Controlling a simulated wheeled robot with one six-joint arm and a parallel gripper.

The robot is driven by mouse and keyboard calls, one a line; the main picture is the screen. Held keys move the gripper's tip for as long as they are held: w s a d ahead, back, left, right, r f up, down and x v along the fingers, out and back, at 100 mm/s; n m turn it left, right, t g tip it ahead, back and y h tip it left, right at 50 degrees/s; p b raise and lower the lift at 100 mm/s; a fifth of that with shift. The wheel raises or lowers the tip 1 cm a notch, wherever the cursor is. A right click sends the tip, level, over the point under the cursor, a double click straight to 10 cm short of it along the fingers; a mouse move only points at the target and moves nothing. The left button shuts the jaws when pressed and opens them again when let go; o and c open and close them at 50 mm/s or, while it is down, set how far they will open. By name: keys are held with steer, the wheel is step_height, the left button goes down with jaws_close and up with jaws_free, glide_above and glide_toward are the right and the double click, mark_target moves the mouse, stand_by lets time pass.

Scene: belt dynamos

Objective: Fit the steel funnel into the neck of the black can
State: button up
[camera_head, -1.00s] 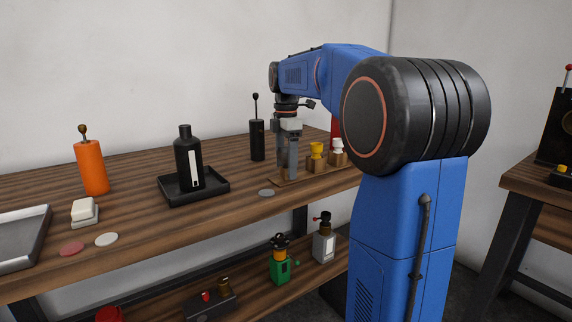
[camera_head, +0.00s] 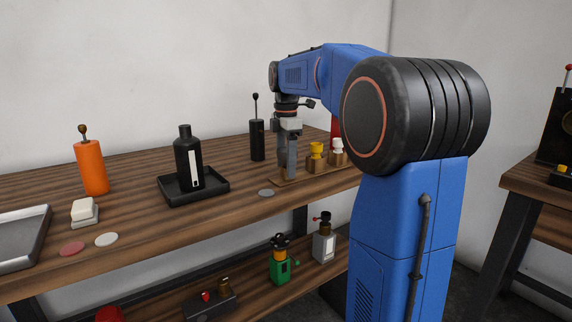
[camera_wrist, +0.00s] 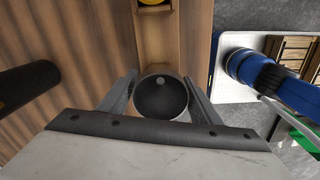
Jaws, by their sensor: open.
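The black can (camera_head: 188,160) stands upright in a black tray on the wooden table, with a narrow neck on top and a white label stripe. My gripper (camera_head: 289,176) points down over the wooden holder to the right of the can. In the wrist view, the steel funnel (camera_wrist: 161,98) shows from above as a round grey rim around a dark bowl. The open fingers of my gripper (camera_wrist: 160,88) lie on either side of it; whether they touch it I cannot tell. In the head view the funnel is not distinguishable behind the fingers.
The holder (camera_head: 283,183) also carries a yellow-topped piece (camera_head: 316,151) and a white-topped piece (camera_head: 337,146). A black cylinder with a knob (camera_head: 257,140) stands behind and left of my gripper. The black tray (camera_head: 216,191) has a low rim. An orange cylinder (camera_head: 92,168) stands left.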

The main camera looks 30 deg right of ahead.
steer(key=shift+r, duration=1.05)
steer(key=c, duration=0.9)
steer(key=shift+r, duration=2.3)
